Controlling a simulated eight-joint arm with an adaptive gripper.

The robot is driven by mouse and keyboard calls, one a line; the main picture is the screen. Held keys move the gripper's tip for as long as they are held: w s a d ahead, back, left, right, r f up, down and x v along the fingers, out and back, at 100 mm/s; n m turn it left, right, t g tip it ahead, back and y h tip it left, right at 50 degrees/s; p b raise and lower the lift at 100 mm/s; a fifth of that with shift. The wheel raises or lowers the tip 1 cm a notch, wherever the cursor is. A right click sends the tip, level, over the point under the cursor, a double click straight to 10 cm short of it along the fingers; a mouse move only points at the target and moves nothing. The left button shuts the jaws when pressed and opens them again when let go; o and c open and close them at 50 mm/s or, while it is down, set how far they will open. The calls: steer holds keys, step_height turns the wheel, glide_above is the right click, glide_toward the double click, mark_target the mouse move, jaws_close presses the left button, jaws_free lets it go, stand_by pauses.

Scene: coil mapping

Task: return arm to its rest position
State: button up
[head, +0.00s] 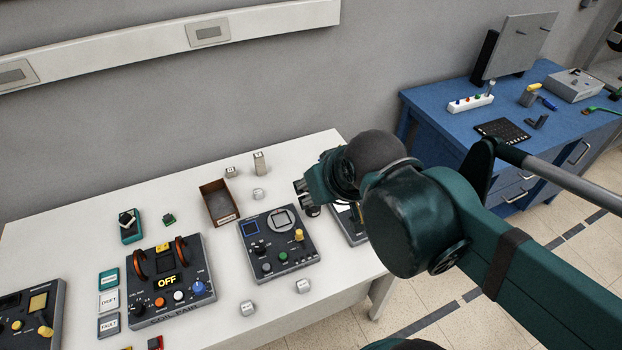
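My gripper (306,198) is at the end of my dark green arm, over the right part of the white table. It sits just right of a dark panel with a square dial and a yellow knob (279,240). Its fingers are small and partly hidden, so I cannot tell whether they are open or shut. No held object can be made out. My arm reaches in from the lower right and hides part of another dark device (349,222) at the table's right edge.
The white table (227,275) holds a coil pair box reading OFF (168,282), a brown open bin (219,203), several small metallic cubes and label tiles. A blue workbench (440,104) with a power strip (470,103) stands at the back right. Tiled floor shows between them.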

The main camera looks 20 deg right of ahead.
steer(key=shift+f+b, duration=2.1)
steer(key=shift+f, duration=0.05)
